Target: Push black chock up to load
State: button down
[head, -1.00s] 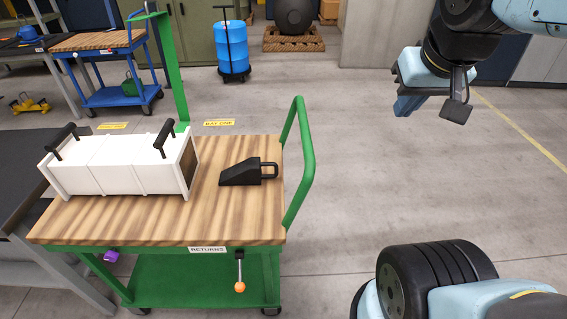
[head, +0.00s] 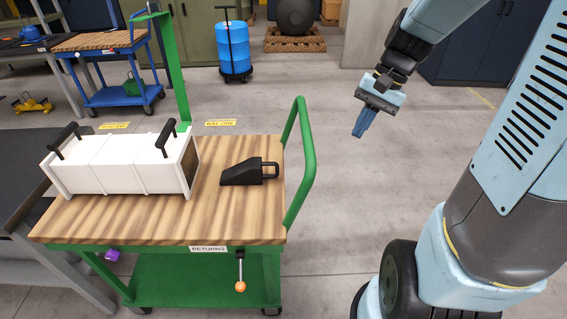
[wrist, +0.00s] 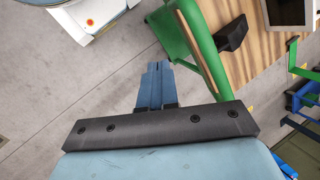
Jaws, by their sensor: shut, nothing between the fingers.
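The black chock (head: 249,172) lies on the wooden top of the green cart (head: 150,222), near its right end. Its sloped side faces left and its loop handle faces right. The load, a white box with two black handles (head: 118,165), sits to its left, with a gap of bare wood between them. My gripper (head: 361,130) is shut and empty, up in the air to the right of the cart's green handle. In the wrist view the shut blue fingers (wrist: 155,78) point toward the cart, and the chock (wrist: 232,34) shows beyond the green handle.
The upright green cart handle (head: 300,160) stands between my gripper and the chock. A lever with an orange knob (head: 240,286) hangs at the cart's front. A grey bench (head: 20,190) adjoins the left. A blue drum (head: 234,48) stands behind. The floor right of the cart is clear.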

jog(key=w+f+m+y, duration=0.4)
jog(key=f+m+y, duration=0.1)
jog(key=f, duration=0.4)
jog(key=w+a+f+m+t+y, duration=0.1)
jog(key=w+f+m+y, duration=0.35)
jog(key=f, duration=0.45)
jog(key=w+f+m+y, duration=0.4)
jog(key=w+f+y, duration=0.1)
jog(key=f, duration=0.4)
jog(key=a, duration=1.4)
jog(key=shift+w+t, duration=0.2)
jog(key=shift+t, duration=0.1)
jog(key=shift+m+h, duration=0.25)
